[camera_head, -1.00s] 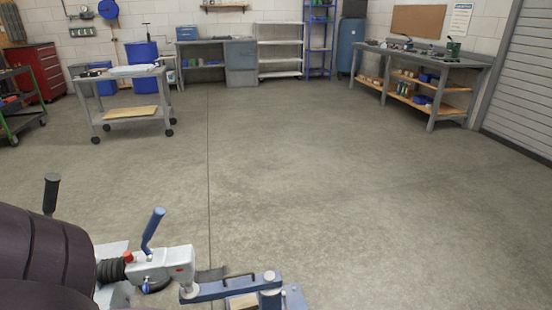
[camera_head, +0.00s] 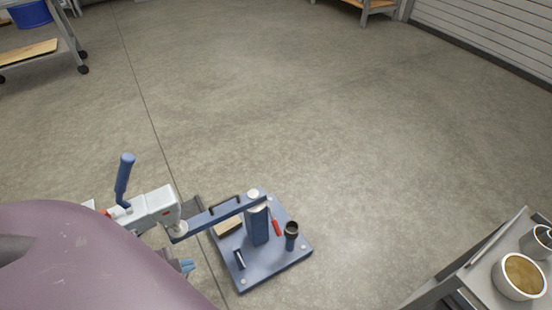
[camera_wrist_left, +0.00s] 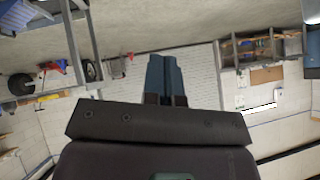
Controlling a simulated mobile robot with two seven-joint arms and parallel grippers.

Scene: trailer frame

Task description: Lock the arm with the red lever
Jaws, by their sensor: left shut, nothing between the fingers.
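A blue swing arm (camera_head: 222,214) reaches from the white coupling head (camera_head: 153,205) to the top of a blue post (camera_head: 258,226) on a blue base plate (camera_head: 268,268). A small red lever (camera_head: 275,226) stands beside the post, on its right. The coupling head carries an upright blue handle (camera_head: 124,180). My left gripper (camera_head: 187,266) is left of the base plate, apart from the red lever, partly hidden behind my arm. In the left wrist view its blue fingers (camera_wrist_left: 163,75) are together and empty. My right gripper is not in view.
A dark cup-like piece (camera_head: 291,234) and a wooden block (camera_head: 229,227) are on the base plate. A grey cart (camera_head: 440,285) with a white pot (camera_head: 520,276) stands at the lower right. A trolley (camera_head: 62,40) is at the far left. The middle floor is clear.

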